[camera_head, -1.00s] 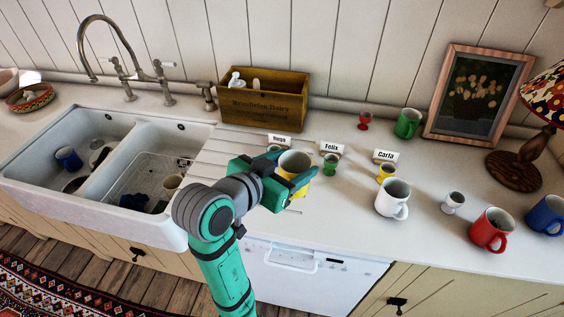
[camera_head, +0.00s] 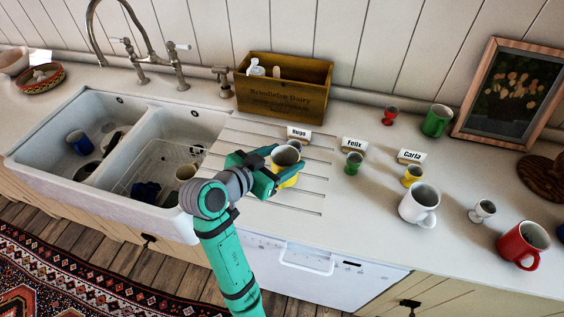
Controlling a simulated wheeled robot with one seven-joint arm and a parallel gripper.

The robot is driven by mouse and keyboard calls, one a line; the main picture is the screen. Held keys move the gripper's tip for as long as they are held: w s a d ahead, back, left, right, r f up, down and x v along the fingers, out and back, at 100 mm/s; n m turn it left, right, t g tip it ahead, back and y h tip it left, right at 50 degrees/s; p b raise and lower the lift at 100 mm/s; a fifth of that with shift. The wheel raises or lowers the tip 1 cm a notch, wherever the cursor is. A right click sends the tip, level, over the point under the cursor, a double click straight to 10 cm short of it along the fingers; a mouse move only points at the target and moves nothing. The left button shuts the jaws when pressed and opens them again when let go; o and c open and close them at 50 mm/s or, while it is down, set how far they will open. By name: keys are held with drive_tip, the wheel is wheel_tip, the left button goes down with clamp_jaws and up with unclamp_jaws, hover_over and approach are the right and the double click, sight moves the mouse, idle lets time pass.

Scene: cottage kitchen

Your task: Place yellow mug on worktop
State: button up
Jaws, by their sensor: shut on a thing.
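The yellow mug (camera_head: 287,181) is in my gripper (camera_head: 283,168), whose fingers are shut on it from both sides.
A green egg cup (camera_head: 353,164) stands by the "Felix" card (camera_head: 355,145), a yellow one (camera_head: 411,177) by the "Carla" card (camera_head: 411,157). A white mug (camera_head: 418,207) and red mug (camera_head: 522,246) stand right. The sink (camera_head: 120,185) is left; a wooden box (camera_head: 283,90) behind.

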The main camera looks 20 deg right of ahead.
sight(277, 170)
drive_tip(key=f, duration=0.2)
drive_tip(key=shift+w+f, duration=0.2)
drive_tip(key=shift+f, duration=0.15)
drive_tip(key=shift+s+d+f, duration=0.1)
drive_tip(key=shift+s, duration=0.25)
drive_tip(key=shift+f, duration=0.15)
drive_tip(key=o, duration=1.7)
drive_tip(key=shift+c, duration=0.2)
